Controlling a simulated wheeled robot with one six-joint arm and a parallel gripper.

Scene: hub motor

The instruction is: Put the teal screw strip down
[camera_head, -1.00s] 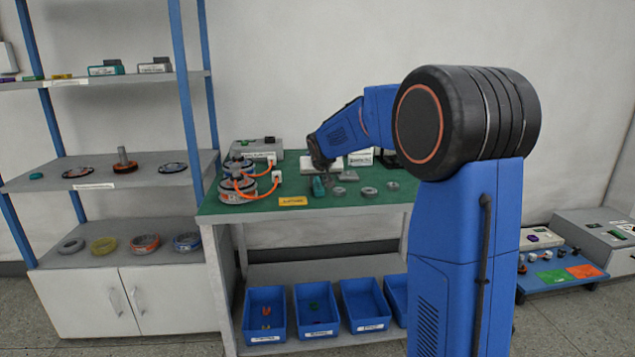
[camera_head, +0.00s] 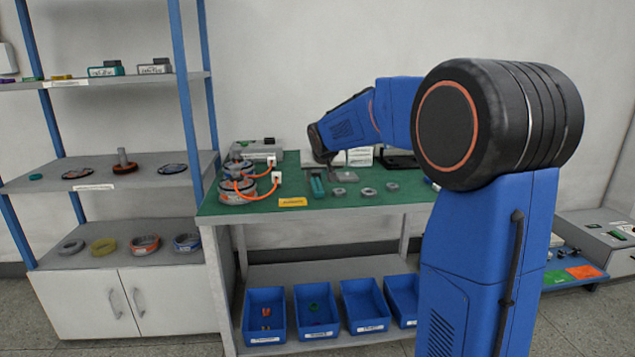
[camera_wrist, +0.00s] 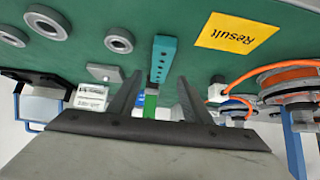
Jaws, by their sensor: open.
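The teal screw strip (camera_wrist: 162,60) lies on the green bench top (camera_wrist: 180,20) in the wrist view. It also shows in the head view (camera_head: 317,186), just below my gripper. My gripper (camera_wrist: 157,88) is open and its two fingers stand apart on either side of the strip's near end. It looks empty. In the head view my gripper (camera_head: 325,165) is small and hangs over the middle of the bench. A yellow label reading "Result" (camera_wrist: 237,33) lies beside the strip.
Several grey rings (camera_wrist: 119,40) lie on one side of the strip. Motor hubs with orange cables (camera_head: 240,185) stand at the bench's left end. White boxes (camera_head: 359,156) stand behind. Blue bins (camera_head: 264,338) are on the lower shelf.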

